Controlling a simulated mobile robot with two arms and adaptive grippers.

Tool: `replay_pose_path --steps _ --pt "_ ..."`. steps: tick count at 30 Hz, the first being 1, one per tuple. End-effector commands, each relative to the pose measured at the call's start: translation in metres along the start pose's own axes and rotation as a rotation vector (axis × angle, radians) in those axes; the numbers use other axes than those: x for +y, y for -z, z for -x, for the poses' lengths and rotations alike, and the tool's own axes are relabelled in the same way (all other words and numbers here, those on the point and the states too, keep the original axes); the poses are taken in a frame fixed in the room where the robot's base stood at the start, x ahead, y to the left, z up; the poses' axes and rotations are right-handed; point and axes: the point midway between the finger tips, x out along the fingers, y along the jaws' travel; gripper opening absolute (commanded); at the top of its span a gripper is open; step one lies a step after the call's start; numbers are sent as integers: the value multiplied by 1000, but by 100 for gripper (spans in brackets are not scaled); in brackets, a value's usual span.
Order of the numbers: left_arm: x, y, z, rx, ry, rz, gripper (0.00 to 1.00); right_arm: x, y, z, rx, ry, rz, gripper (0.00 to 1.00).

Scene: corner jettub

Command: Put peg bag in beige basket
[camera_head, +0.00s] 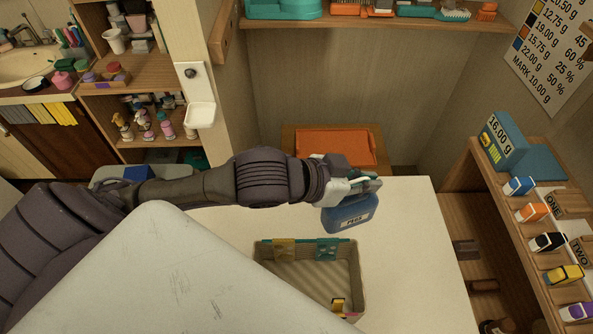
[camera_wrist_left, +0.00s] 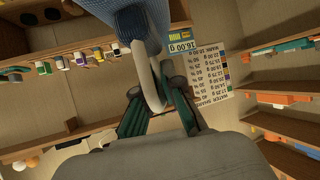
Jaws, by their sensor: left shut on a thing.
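The blue peg bag (camera_head: 347,214), with a pale label reading PEGS, hangs from my left gripper (camera_head: 358,184) above the white table. My left gripper is shut on its handle. In the left wrist view, the pale handle loop (camera_wrist_left: 150,88) lies between the green fingers, and the blue bag body (camera_wrist_left: 138,20) shows at the top. The beige basket (camera_head: 308,273) stands on the table, below and slightly left of the bag in the head view. The bag is outside the basket. My right gripper is not in view.
A yellow clip (camera_head: 284,250) and a teal clip (camera_head: 327,249) sit on the basket's far rim. A small yellow item (camera_head: 338,304) is in its near right corner. The white table (camera_head: 415,260) is clear to the right. A wooden shelf with boxes (camera_head: 531,212) stands beyond.

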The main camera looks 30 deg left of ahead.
Motion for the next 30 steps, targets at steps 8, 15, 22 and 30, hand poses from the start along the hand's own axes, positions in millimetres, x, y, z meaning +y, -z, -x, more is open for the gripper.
replay_pose_path --steps 8,15,22,30 --pt "32 -65 4 -11 -203 -117 0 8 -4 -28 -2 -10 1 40" --pt "42 -130 -8 -2 -274 -154 0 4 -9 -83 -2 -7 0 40" --pt "44 -159 -14 1 -297 -165 0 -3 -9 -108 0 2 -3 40" --pt "45 -194 -32 -2 -301 -162 0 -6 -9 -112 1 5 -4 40"
